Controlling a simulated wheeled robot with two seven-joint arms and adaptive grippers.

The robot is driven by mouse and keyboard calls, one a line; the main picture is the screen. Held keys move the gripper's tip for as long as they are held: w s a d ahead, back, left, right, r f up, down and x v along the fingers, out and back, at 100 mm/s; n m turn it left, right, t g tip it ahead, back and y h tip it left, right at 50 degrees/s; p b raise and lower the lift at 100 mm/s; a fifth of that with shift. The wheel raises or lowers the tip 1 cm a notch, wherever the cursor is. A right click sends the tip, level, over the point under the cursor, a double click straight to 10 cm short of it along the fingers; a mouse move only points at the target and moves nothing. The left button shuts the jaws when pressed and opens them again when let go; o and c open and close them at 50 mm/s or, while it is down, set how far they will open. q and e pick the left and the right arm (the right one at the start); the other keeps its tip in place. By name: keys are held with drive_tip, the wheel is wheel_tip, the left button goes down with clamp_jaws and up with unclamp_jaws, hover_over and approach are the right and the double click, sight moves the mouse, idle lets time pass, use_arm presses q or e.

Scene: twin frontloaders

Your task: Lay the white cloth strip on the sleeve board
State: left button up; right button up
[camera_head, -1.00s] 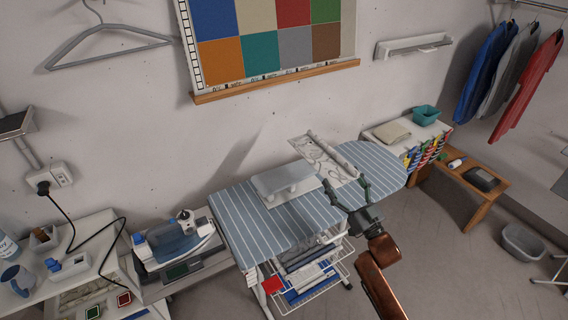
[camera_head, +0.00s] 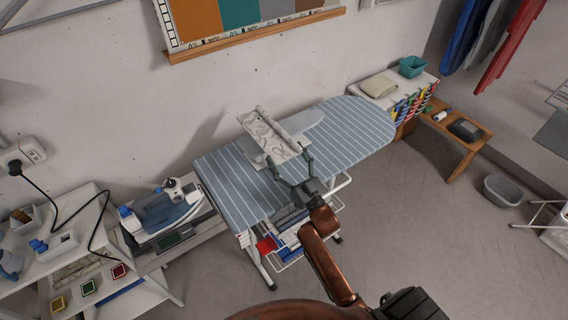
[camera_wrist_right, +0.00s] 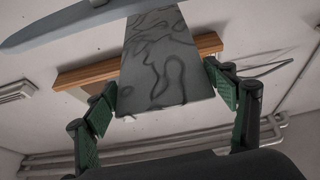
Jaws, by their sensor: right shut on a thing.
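The white cloth strip (camera_head: 267,133), marbled with grey lines, is in my right gripper (camera_head: 291,172) and lies over part of the pale sleeve board (camera_head: 306,121) in the head view. The sleeve board stands on the blue striped ironing board (camera_head: 355,130); its middle is hidden by the strip. In the right wrist view the strip (camera_wrist_right: 163,55) spans between the green finger pads of my right gripper (camera_wrist_right: 165,105). A pale blue-grey edge crosses the top left there. I cannot tell whether the strip touches the sleeve board. My left gripper is out of view.
An iron (camera_head: 166,207) stands left of the ironing board. A wire rack with folded items hangs beneath the board. A wooden bench (camera_head: 462,150) is at the right. The right end of the ironing board is clear.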

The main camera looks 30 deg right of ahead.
drive_tip(key=shift+a+f, duration=0.25)
drive_tip(key=shift+f, duration=0.15)
drive_tip(key=shift+w+a+f+b, duration=0.15)
drive_tip(key=shift+f+b, duration=0.2)
drive_tip(key=shift+f, duration=1.35)
drive_tip(key=shift+f, duration=0.1)
drive_tip(key=o, duration=1.1)
drive_tip(key=v, duration=1.2)
